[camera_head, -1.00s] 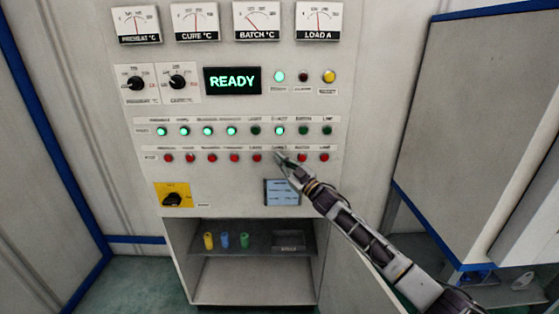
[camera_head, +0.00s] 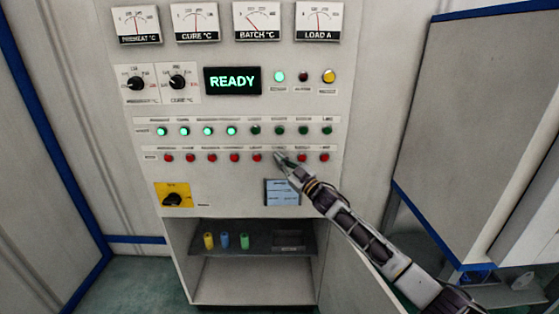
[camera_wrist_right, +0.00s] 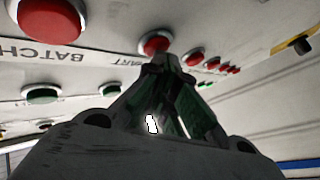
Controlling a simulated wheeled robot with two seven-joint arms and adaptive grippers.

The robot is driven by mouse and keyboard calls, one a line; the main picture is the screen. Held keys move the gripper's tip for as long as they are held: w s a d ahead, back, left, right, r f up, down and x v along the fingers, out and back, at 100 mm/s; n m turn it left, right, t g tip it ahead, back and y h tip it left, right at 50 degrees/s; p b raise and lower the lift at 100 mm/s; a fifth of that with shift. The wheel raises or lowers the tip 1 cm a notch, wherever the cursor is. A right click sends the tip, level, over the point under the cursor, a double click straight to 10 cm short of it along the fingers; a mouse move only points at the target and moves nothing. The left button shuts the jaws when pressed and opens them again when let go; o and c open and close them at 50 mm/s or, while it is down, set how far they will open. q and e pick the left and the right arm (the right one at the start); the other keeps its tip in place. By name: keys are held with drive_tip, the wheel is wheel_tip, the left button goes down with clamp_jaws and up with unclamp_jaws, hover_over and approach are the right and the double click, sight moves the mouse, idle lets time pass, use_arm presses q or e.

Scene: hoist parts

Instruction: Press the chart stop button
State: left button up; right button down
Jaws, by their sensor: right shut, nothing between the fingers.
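The control panel (camera_head: 228,182) has a row of red stop buttons under a row of green ones. My right gripper (camera_head: 280,157) reaches in from the lower right, its tip at the sixth position of the red row, covering that button in the head view. In the right wrist view a red button (camera_wrist_right: 155,42) sits right at the tip of the shut, empty gripper (camera_wrist_right: 160,64); the partly hidden label beside it ends in "ART". I cannot tell whether the button is pushed in. The sixth green button (camera_head: 280,130) is dark. My left gripper is not in view.
A larger-looking red button (camera_wrist_right: 50,16) labelled BATCH is close by in the wrist view. The first four green buttons are lit. The display (camera_head: 232,81) reads READY. A yellow-plated switch (camera_head: 173,195) is at lower left; a shelf (camera_head: 265,245) holds small coloured cylinders.

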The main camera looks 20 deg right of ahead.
drive_tip(key=shift+s, duration=0.1)
drive_tip(key=shift+s+a+p, duration=0.2)
drive_tip(key=shift+s+p, duration=0.15)
drive_tip(key=shift+s, duration=0.4)
drive_tip(key=s+p, duration=0.1)
drive_tip(key=s, duration=0.1)
drive_tip(key=s+a, duration=0.1)
drive_tip(key=s, duration=0.1)
drive_tip(key=shift+s+a+p, duration=0.2)
drive_tip(key=shift+s+p, duration=0.15)
drive_tip(key=shift+s, duration=0.05)
idle(0.3)
idle(0.5)
